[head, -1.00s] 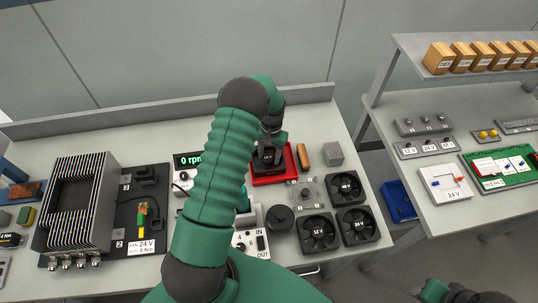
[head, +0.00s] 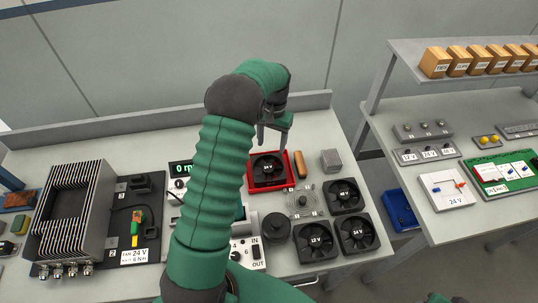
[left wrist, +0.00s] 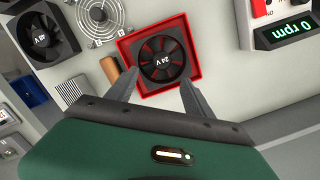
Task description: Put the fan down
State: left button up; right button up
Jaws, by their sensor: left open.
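A black fan (head: 267,168) lies flat inside a red square tray (head: 252,187) on the bench. In the left wrist view the fan (left wrist: 162,60) is labelled 24 V and lies within the red rim of the tray (left wrist: 197,84). My left gripper (head: 272,140) is open and empty, just behind and above the tray. In the left wrist view its two fingers (left wrist: 158,88) are spread apart near the tray's edge, clear of the fan. My right gripper does not show in the frames now.
Several other black fans (head: 345,196) lie to the right front, by a wire guard (head: 302,201) and a dark round knob (head: 276,227). A finned housing (head: 70,215) stands left.

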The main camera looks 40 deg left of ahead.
pick_arm(q)
jog(key=s+d+r+m+t, duration=0.1)
jog(key=s+d+t, duration=0.1)
jog(key=s+d, duration=0.5)
jog(key=s+d+r+m+t, duration=0.2)
jog(key=s+d, duration=0.6)
jog(key=d, duration=0.6)
jog(key=shift+s+m, duration=0.2)
jog(key=shift+m, duration=0.1)
jog(key=shift+s+d, duration=0.1)
jog(key=shift+d, duration=0.05)
jog(key=shift+d, duration=0.25)
jog(key=shift+a, duration=0.15)
